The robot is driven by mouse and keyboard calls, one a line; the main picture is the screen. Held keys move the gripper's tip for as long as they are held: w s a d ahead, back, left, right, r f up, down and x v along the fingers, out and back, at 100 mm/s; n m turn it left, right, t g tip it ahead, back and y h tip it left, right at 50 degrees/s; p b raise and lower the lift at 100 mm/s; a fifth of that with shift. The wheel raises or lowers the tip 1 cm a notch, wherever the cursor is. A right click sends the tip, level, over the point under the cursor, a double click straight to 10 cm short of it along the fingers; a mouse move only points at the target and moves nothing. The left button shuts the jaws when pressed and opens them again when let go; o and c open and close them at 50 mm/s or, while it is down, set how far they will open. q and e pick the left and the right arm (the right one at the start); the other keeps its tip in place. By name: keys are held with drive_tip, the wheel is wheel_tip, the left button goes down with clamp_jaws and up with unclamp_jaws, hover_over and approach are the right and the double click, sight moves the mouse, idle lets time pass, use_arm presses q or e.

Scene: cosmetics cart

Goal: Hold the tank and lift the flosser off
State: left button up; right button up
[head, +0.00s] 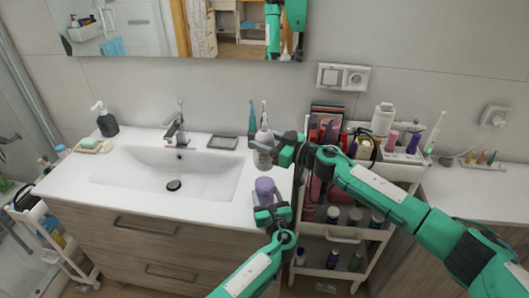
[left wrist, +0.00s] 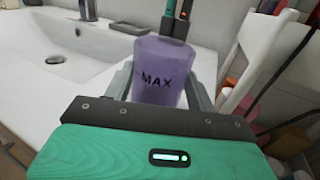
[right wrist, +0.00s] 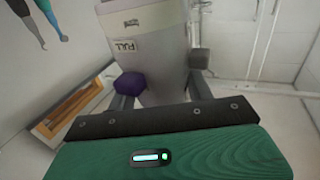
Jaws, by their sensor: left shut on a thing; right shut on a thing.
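The purple tank (head: 265,186), marked MAX, stands near the counter's front right, beside the sink. My left gripper (head: 270,205) is shut around it; in the left wrist view the tank (left wrist: 162,62) sits between both fingers, with its top uncovered. The pale grey and white flosser (head: 264,137) is upright above and slightly behind the tank, with a visible gap between them. My right gripper (head: 272,154) is shut on its body from the right. In the right wrist view the flosser (right wrist: 150,50) shows a FULL label and a purple button (right wrist: 131,84).
The white sink (head: 165,178) lies to the left, with a tap (head: 177,125) and a dark soap tray (head: 222,142). A teal brush-like item (head: 252,118) stands behind the flosser. A white cart (head: 345,232) full of bottles stands close on the right, under my right arm.

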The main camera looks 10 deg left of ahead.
idle(0.4)
use_arm(q)
drive_tip(key=o, duration=1.1)
